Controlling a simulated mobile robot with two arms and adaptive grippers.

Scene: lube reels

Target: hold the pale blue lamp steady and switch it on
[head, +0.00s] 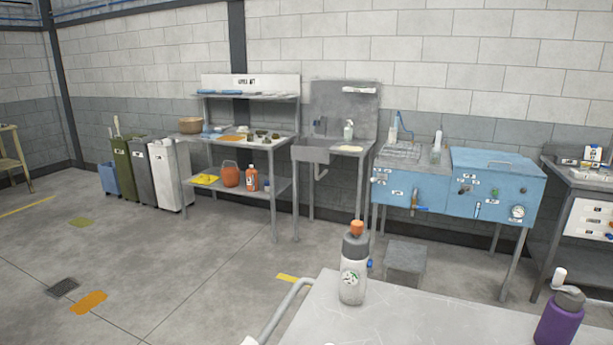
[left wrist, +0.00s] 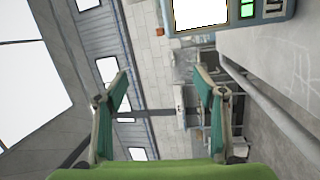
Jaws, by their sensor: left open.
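I cannot make out a pale blue lamp for certain in either view. My left gripper (left wrist: 160,78) shows in the left wrist view with its two green-padded fingers spread wide and nothing between them. A blue-grey device (left wrist: 255,10) with a bright white panel and lit green squares is cut off by the top edge of that view, beyond the right finger; I cannot tell whether it is the lamp. Neither gripper shows in the head view.
A light worktop (head: 420,318) is in front, with a white bottle (head: 352,282) and a purple bottle (head: 559,320) on it. A rail (head: 290,306) runs along its left side. Blue cabinets (head: 495,187), a sink (head: 313,152) and bins (head: 168,175) line the wall.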

